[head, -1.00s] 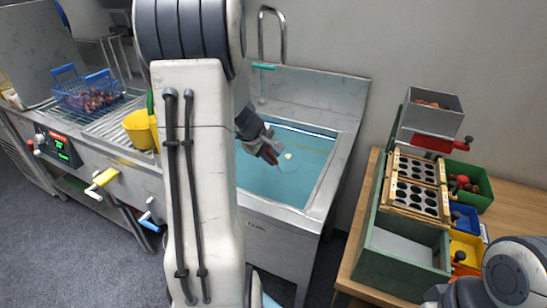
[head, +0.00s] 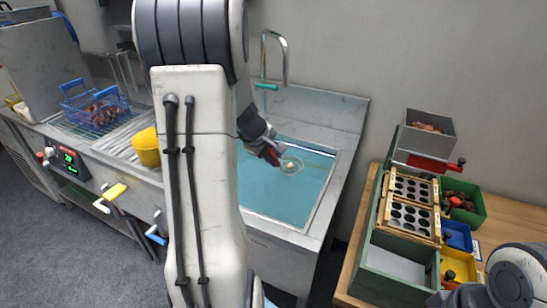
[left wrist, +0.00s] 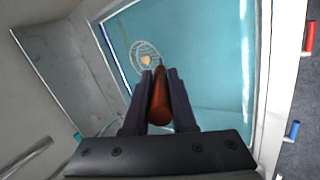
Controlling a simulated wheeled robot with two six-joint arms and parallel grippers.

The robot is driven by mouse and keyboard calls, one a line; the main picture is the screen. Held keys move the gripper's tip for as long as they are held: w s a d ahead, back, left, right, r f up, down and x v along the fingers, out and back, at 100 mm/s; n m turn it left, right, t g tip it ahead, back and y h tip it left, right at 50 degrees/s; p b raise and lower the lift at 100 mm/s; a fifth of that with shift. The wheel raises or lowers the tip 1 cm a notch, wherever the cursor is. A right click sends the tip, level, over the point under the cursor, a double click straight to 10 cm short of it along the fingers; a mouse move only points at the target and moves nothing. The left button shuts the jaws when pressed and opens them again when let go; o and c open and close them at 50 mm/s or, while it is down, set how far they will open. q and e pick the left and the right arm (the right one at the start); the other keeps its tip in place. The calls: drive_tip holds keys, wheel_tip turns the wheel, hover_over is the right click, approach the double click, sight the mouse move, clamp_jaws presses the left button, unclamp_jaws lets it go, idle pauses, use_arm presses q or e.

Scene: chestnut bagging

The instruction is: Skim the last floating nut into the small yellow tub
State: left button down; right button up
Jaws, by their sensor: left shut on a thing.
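My left gripper (head: 274,152) is over the sink basin, shut on the reddish-brown handle of a skimmer (left wrist: 160,104). The skimmer's round wire head (head: 292,166) is at the water and also shows in the left wrist view (left wrist: 136,68). A pale nut (left wrist: 146,60) appears inside the wire ring; I cannot tell whether it rests on the mesh or floats above it. The small yellow tub (head: 146,148) stands left of the sink, partly hidden by my left arm. My right gripper is not clearly visible; only part of that arm shows at the lower right.
The sink (head: 320,225) holds blue-green water, with a tap (head: 284,55) behind it. A blue basket of chestnuts (head: 96,104) sits on the rack at left. A wooden table at right holds a green unit (head: 395,275), a grey bin (head: 430,130) and coloured bins.

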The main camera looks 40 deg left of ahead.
use_arm(q)
drive_tip(key=shift+r+p, duration=2)
drive_tip(key=shift+r, duration=0.6)
